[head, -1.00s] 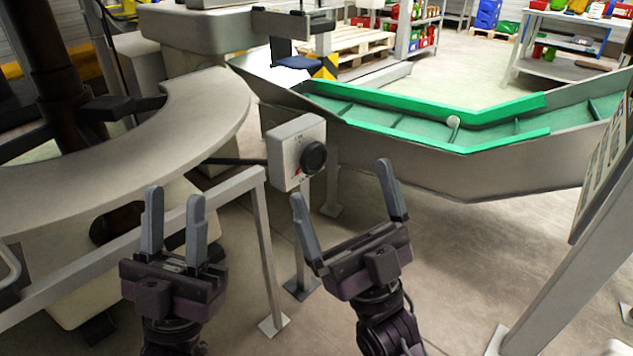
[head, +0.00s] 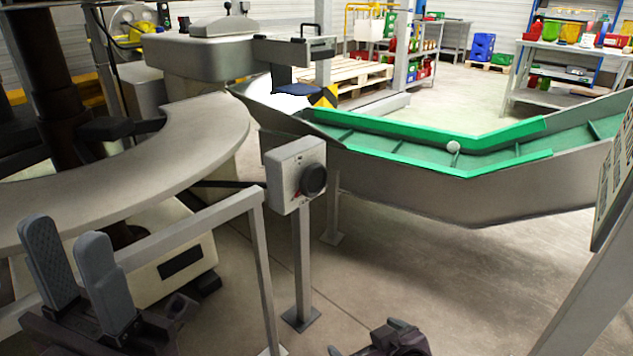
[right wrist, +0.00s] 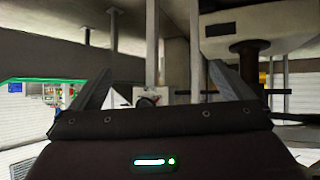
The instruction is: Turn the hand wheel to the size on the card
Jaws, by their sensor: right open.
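The hand wheel (head: 313,180) is a round black knob on the face of a light grey box (head: 284,172) on a post. A small red mark shows beside it; the scale is too small to read. The box (right wrist: 145,96) also shows, upside down, between the fingers in the right wrist view. My right gripper (right wrist: 160,68) is open and empty, apart from the wheel; in the head view only a part of it shows at the bottom edge. My left gripper (head: 68,232) is open and empty at lower left. I cannot make out a readable card.
A metal rail frame (head: 262,260) stands left of the post, below the curved grey table (head: 190,165). A green-edged conveyor trough (head: 470,200) runs behind to the right, with a white ball. A tilted board (head: 612,185), its print unreadable, is at the right edge. Open floor lies between.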

